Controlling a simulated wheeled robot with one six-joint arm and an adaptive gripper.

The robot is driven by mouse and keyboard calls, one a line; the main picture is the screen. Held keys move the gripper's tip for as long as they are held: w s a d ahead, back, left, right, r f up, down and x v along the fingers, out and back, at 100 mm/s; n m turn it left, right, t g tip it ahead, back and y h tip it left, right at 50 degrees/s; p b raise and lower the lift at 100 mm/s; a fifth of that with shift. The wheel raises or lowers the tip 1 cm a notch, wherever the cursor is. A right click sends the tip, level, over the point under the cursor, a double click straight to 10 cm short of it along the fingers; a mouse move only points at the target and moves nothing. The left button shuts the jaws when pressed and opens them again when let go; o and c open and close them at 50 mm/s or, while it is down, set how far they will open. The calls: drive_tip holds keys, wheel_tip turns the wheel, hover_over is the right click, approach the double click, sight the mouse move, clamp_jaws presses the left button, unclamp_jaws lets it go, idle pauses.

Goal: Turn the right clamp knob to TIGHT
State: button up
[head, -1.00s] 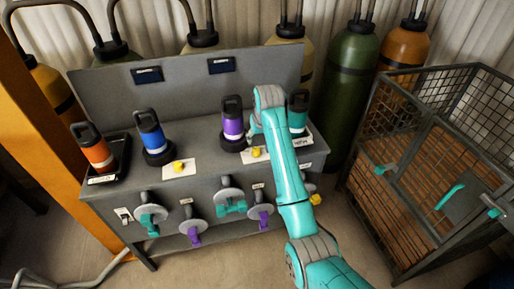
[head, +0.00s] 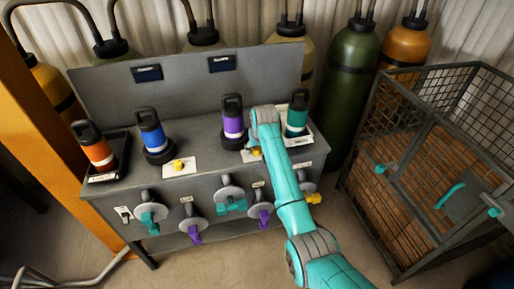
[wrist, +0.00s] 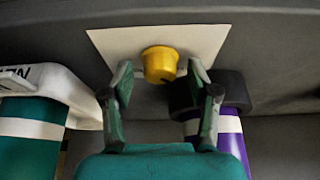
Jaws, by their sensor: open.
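The right clamp knob (wrist: 160,64) is a small yellow knob on a white plate (wrist: 205,38), with a dark mark on its face. In the head view a bit of this yellow knob (head: 256,151) shows beside my arm; the rest is hidden. My gripper (wrist: 161,72) is open, with one fingertip on each side of the knob. I see gaps between the fingers and the knob, and nothing is held. The knob's TIGHT label is not readable.
A purple canister (head: 233,118) stands left of the knob and a teal canister (head: 298,115) right of it, both close to my gripper. A second yellow knob (head: 178,165) sits further left. Valve handles line the bench front. A wire cage (head: 430,150) stands at right.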

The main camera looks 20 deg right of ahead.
clamp_jaws()
drive_tip(key=shift+a+m, duration=0.1)
drive_tip(key=shift+m, duration=0.2)
drive_tip(key=m+h, duration=0.1)
drive_tip(key=m, duration=0.2)
drive_tip(key=shift+a+m+h, duration=0.1)
drive_tip(key=shift+m+h, duration=0.3)
drive_tip(key=m+g+h, duration=0.1)
drive_tip(key=m, duration=0.3)
drive_tip(key=shift+w+m, duration=0.1)
drive_tip(key=shift+m, duration=0.2)
drive_tip(key=m, duration=0.2)
drive_tip(key=m+g+h, duration=0.1)
drive_tip(key=m, duration=0.1)
drive_tip(key=shift+w+r+g, duration=0.1)
drive_tip(key=shift+g, duration=0.2)
drive_tip(key=m, duration=0.2)
drive_tip(key=m+g, duration=0.1)
drive_tip(key=m, duration=0.1)
drive_tip(key=shift+m+g+h, duration=0.3)
drive_tip(key=shift+m, duration=0.3)
